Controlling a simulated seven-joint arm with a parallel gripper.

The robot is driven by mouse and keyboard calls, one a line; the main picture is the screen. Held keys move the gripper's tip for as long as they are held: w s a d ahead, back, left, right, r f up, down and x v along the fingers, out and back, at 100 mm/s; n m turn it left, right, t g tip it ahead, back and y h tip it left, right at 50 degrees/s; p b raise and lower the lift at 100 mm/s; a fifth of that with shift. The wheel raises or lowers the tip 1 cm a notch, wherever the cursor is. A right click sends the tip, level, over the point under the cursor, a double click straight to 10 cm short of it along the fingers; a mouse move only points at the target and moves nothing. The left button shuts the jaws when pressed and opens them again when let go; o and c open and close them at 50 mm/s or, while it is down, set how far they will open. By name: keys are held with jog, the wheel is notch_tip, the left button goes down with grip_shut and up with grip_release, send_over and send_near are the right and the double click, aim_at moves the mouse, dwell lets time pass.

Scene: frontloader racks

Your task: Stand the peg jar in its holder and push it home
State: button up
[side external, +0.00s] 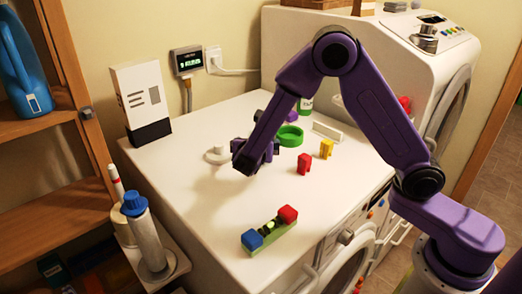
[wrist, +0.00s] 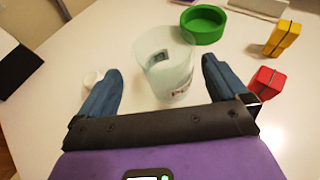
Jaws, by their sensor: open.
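The peg jar (wrist: 168,78) is a clear, frosted cylinder with dark lettering low on its side. In the wrist view it stands between and just beyond my fingers, with a small grey-green piece showing through it. My gripper (wrist: 161,68) is open, with one blue-grey finger on each side of the jar; I cannot tell if either touches it. In the side view my gripper (side external: 252,158) is low over the white top, and the jar is not clearly seen there. A green round, raised-rim piece, which looks like the holder (wrist: 203,24), sits beyond the jar to the right; it also shows in the side view (side external: 290,136).
A red block (side external: 304,164) and a yellow block (side external: 326,149) stand right of my gripper. A small white round piece (side external: 217,155) is at its left. A green bar with blue and red ends (side external: 269,231) lies in front. A white box (side external: 141,101) stands at the back left.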

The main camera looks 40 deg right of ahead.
jog(key=shift+s+d+x, duration=0.1)
jog(key=shift+s+x, duration=0.05)
jog(key=shift+x, duration=1.2)
jog(key=shift+s+d+x, duration=0.1)
jog(key=shift+s+x, duration=0.05)
jog(key=shift+x, duration=1.15)
jog(key=shift+f, duration=0.15)
jog(key=c, duration=1)
